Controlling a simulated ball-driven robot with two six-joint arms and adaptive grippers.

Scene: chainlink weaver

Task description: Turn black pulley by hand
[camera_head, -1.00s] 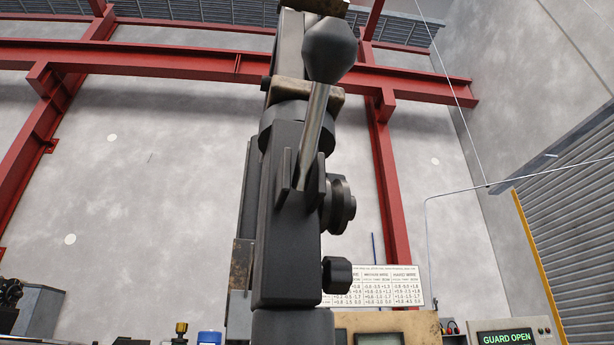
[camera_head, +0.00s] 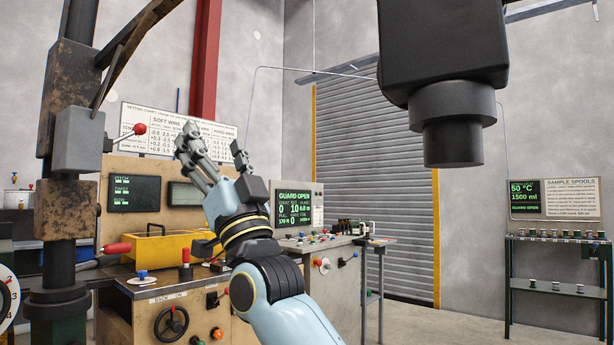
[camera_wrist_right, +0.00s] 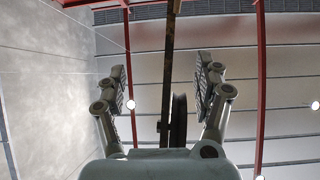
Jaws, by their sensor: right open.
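My right gripper (camera_head: 217,143) points upward in front of the machine, its fingers spread and empty. In the right wrist view its two fingers (camera_wrist_right: 166,82) stand wide apart. Between them a dark, narrow wheel seen edge-on, which looks like the black pulley (camera_wrist_right: 178,120), hangs beside a rusty bar (camera_wrist_right: 168,60). I cannot tell its distance; no finger visibly touches it. I cannot make out the pulley in the head view. My left gripper is not in view.
A rusty post (camera_head: 68,130) with slanting bars stands at left, beside a red-knobbed lever (camera_head: 139,129). A dark block with a cylinder (camera_head: 445,75) hangs at upper right. A control bench with a black handwheel (camera_head: 171,324) lies below. A spool rack (camera_head: 555,241) stands at right.

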